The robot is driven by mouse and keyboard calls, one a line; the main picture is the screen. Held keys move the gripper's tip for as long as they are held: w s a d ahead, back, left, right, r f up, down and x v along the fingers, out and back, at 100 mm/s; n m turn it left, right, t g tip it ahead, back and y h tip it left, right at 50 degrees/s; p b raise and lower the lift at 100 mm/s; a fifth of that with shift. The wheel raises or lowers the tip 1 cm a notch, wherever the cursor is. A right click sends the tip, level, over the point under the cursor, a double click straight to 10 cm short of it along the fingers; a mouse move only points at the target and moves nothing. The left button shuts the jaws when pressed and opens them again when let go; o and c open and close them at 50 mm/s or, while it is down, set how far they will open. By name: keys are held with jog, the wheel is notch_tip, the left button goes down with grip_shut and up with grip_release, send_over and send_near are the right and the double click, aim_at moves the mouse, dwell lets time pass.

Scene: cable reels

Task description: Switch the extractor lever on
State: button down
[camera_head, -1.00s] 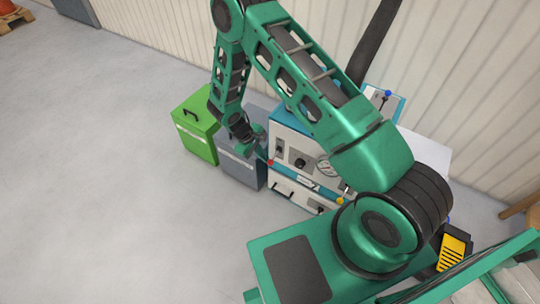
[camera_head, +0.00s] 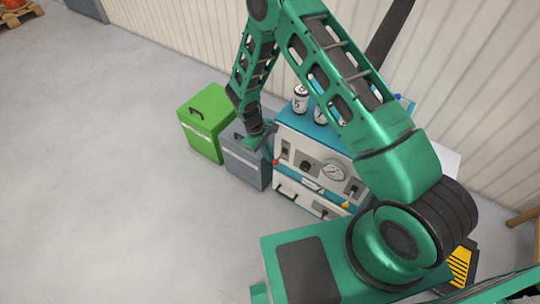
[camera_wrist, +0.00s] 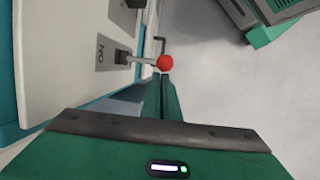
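A lever with a red ball knob (camera_wrist: 165,63) sticks out from a pale panel (camera_wrist: 60,60) in the wrist view, above a small grey plate (camera_wrist: 105,54) that seems to read ON. The same red knob (camera_head: 275,162) shows at the left edge of the white and teal cabinet in the head view. My gripper (camera_wrist: 162,80) has its green fingers together, with nothing seen between them. Its tips are just below the red knob in the picture; I cannot tell whether they touch it. In the head view my gripper (camera_head: 260,140) is beside the cabinet's left side, partly hidden.
The cabinet (camera_head: 312,185) also carries a gauge (camera_head: 334,172) and a yellow-knobbed lever (camera_head: 345,205). Cans (camera_head: 301,98) stand on its top. A grey bin (camera_head: 243,165) and a green bin (camera_head: 205,125) stand left of it. Floor further left is clear.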

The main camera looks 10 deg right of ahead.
jog(key=shift+d+r, duration=0.35)
jog(key=shift+d, duration=0.15)
jog(key=shift+a+r, duration=0.1)
jog(key=shift+r, duration=0.05)
dwell(0.3)
jog(key=shift+r, duration=0.7)
jog(key=shift+w+a+f, duration=0.1)
notch_tip(320, 180, down, 2)
jog(key=w+a, duration=0.2)
jog(key=w+v, duration=0.2)
jog(key=v, duration=0.7)
jog(key=shift+d+r, duration=0.3)
jog(key=shift+r, duration=0.05)
